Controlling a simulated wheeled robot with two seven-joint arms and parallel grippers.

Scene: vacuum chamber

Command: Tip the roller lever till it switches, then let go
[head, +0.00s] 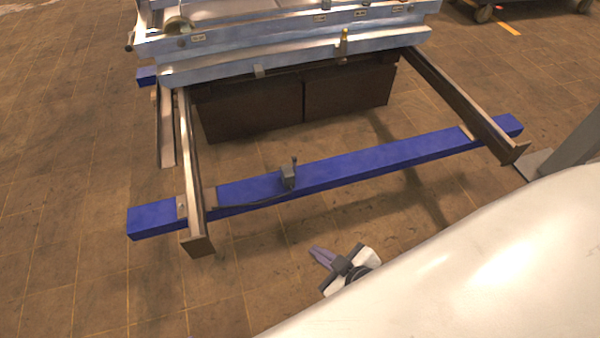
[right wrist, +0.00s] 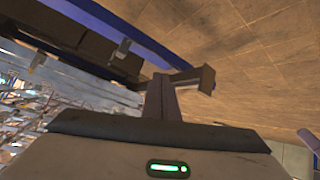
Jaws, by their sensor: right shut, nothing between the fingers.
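The roller lever is a small upright arm on a grey switch box (head: 289,177), which sits on the blue crossbeam near its middle. A small grey box on the blue beam in the right wrist view (right wrist: 122,49) looks like the same switch. The lever is too small to judge its exact tilt, and its roller is not clear. My right gripper (head: 316,252) is shut and empty, in front of the beam and apart from the switch. Its closed fingers (right wrist: 160,82) show in the right wrist view. My left gripper is not in view.
The blue crossbeam (head: 370,160) spans two steel rails (head: 455,98) with end plates. A dark cable (head: 250,203) runs from the switch along the beam. Dark boxes (head: 250,105) hang under the metal chamber frame (head: 290,45) behind. The tiled floor before the beam is clear.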

